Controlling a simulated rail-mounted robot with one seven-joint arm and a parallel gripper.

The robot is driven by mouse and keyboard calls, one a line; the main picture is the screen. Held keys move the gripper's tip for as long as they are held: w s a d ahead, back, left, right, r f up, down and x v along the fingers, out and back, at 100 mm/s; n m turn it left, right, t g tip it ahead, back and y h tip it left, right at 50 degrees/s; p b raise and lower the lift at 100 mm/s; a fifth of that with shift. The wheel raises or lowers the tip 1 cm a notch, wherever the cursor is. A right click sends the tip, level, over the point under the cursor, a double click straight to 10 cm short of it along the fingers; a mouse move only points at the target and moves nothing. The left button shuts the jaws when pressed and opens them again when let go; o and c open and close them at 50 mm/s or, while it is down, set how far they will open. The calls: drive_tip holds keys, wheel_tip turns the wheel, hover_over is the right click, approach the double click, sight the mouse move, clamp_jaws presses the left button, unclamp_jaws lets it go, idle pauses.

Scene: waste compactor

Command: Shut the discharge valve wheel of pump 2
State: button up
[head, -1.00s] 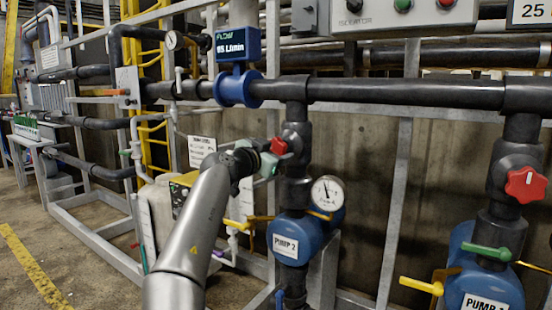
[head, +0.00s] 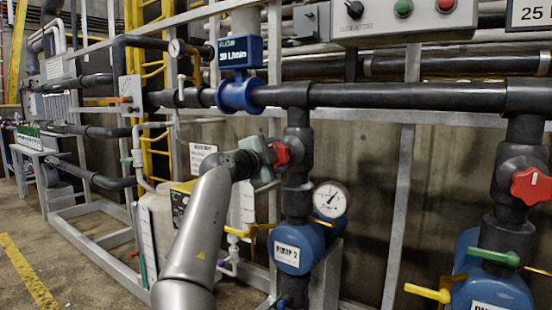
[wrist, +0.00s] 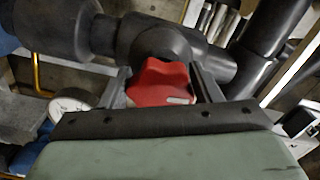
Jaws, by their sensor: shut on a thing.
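The red discharge valve wheel of pump 2 (head: 282,153) sits on the black valve body (head: 299,150) above the blue pump labelled PUMP 2 (head: 300,240). In the wrist view the red wheel (wrist: 160,82) lies between my two fingers, with a white mark near its lower right edge. My gripper (wrist: 162,88) is shut on the wheel, one finger on each side. In the head view my gripper (head: 276,156) reaches the wheel from the left and partly hides it. The flow meter (head: 236,52) seems to read 30 L/min. The pressure gauge (head: 330,199) has its needle pointing to the upper right.
Another red wheel (head: 531,185) sits on the right-hand pump's riser. That pump has a green lever (head: 494,257) and a yellow lever (head: 428,292). A yellow lever (head: 246,231) is below my gripper. Grey frame posts (head: 400,190) and the black header pipe (head: 400,95) surround the work area.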

drive_tip(key=shift+m, duration=0.7)
drive_tip(key=o, duration=1)
drive_tip(key=p+v, duration=0.2)
drive_tip(key=v, duration=1.5)
drive_tip(key=shift+s, duration=0.25)
